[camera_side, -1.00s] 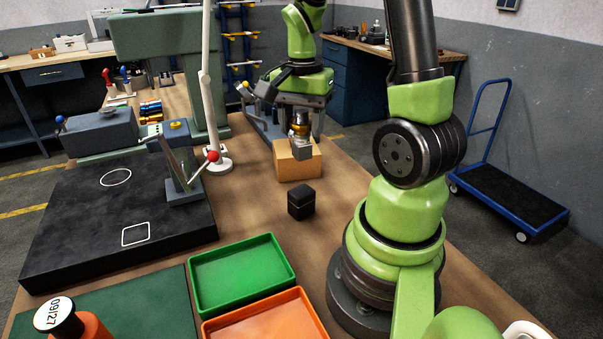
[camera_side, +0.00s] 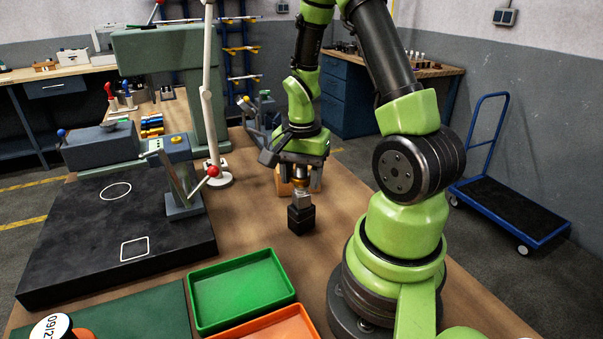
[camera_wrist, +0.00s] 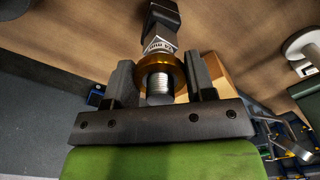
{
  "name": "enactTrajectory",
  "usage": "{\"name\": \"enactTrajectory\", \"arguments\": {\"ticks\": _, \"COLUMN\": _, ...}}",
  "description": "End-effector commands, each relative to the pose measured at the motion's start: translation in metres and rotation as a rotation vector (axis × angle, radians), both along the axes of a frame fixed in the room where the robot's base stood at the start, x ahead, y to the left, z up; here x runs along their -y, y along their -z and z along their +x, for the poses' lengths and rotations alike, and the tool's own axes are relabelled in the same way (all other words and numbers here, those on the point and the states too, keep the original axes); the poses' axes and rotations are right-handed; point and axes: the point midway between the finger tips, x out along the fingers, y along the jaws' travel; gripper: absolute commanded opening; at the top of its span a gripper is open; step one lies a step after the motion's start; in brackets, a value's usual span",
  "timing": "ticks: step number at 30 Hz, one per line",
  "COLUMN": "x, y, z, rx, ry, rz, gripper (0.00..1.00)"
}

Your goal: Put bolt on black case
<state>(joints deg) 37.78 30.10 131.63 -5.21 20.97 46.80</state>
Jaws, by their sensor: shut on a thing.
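The bolt (camera_side: 304,198) hangs head down below my gripper (camera_side: 300,172), with a grey head and a gold collar. The head overlaps the case's top in the side view. I cannot tell whether they touch.
A cardboard box (camera_side: 284,185) stands behind my gripper, partly hidden. A green tray (camera_side: 240,290) and an orange tray (camera_side: 278,328) lie in front. A toggle clamp (camera_side: 182,190) on a dark plate (camera_side: 75,220) is at left. The bench right of the case is clear.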

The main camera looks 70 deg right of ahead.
Motion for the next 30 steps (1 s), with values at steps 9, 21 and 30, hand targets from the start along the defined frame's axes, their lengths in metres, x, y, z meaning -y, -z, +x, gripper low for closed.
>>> {"name": "enactTrajectory", "arguments": {"ticks": 9, "x": 0.0, "y": 0.0, "z": 0.0, "rx": -0.001, "ry": 0.0, "rz": 0.001, "gripper": 0.76}}
{"name": "enactTrajectory", "arguments": {"ticks": 21, "x": 0.001, "y": -0.039, "z": 0.001, "rx": 0.007, "ry": 0.001, "rz": -0.005, "gripper": 0.76}}
{"name": "enactTrajectory", "arguments": {"ticks": 30, "x": 0.0, "y": -0.098, "z": 0.0, "rx": 0.006, "ry": 0.0, "rz": -0.004, "gripper": 0.76}}
